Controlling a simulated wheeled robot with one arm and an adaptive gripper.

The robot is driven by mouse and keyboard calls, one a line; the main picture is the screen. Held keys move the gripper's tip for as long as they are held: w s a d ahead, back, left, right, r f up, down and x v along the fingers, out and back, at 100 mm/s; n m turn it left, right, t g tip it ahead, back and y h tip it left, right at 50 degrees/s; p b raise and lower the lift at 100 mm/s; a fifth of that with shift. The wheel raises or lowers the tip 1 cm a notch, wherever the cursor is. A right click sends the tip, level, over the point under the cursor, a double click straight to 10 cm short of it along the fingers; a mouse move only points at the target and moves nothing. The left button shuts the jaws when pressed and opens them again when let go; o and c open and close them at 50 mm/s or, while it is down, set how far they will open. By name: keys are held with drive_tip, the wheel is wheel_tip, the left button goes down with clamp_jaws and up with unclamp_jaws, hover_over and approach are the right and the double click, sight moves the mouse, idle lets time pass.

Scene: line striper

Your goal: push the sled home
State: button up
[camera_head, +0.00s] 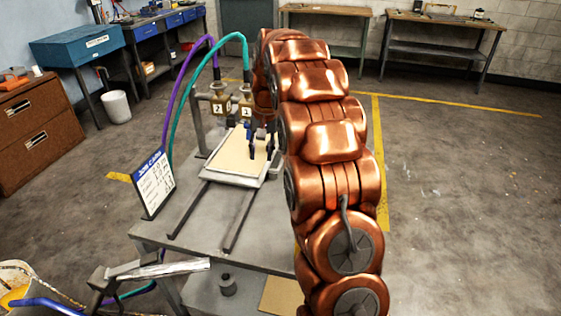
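The sled (222,178) is a pale metal tray with a tan board on it. It sits on two dark rails (236,222) that run along the top of a grey table, and bare rail shows in front of it. Two brass spray heads with numbered tags, one reading 2 (217,108), stand at the far end of the sled. My gripper (261,145) is at the sled's right far side, over or beside the board. My copper arm covers part of it. I cannot tell whether it touches the sled or how far its dark fingers are apart.
A job card (153,185) stands at the table's left edge. Purple (172,100) and teal (187,70) hoses arch to the spray heads. A metal bar (158,268) and a bucket (18,285) are at the lower left. The floor at right is clear.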

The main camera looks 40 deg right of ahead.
sight(280, 165)
drive_tip(key=w+d+f+m+t, duration=0.1)
drive_tip(key=w+d+f, duration=0.3)
drive_tip(key=d, duration=0.3)
drive_tip(key=w+d+f+m, duration=0.2)
drive_tip(key=w+d+f, duration=0.2)
drive_tip(key=d, duration=0.3)
drive_tip(key=shift+w+a+f+p, duration=0.15)
drive_tip(key=shift+f+p, duration=0.3)
drive_tip(key=shift+f, duration=0.75)
drive_tip(key=shift+w+a+f+p, duration=0.2)
drive_tip(key=shift+f+p, duration=0.25)
drive_tip(key=shift+f, duration=0.7)
drive_tip(key=shift+w+a+f+p, duration=0.15)
drive_tip(key=shift+f+p, duration=0.3)
drive_tip(key=shift+f, duration=0.75)
clamp_jaws()
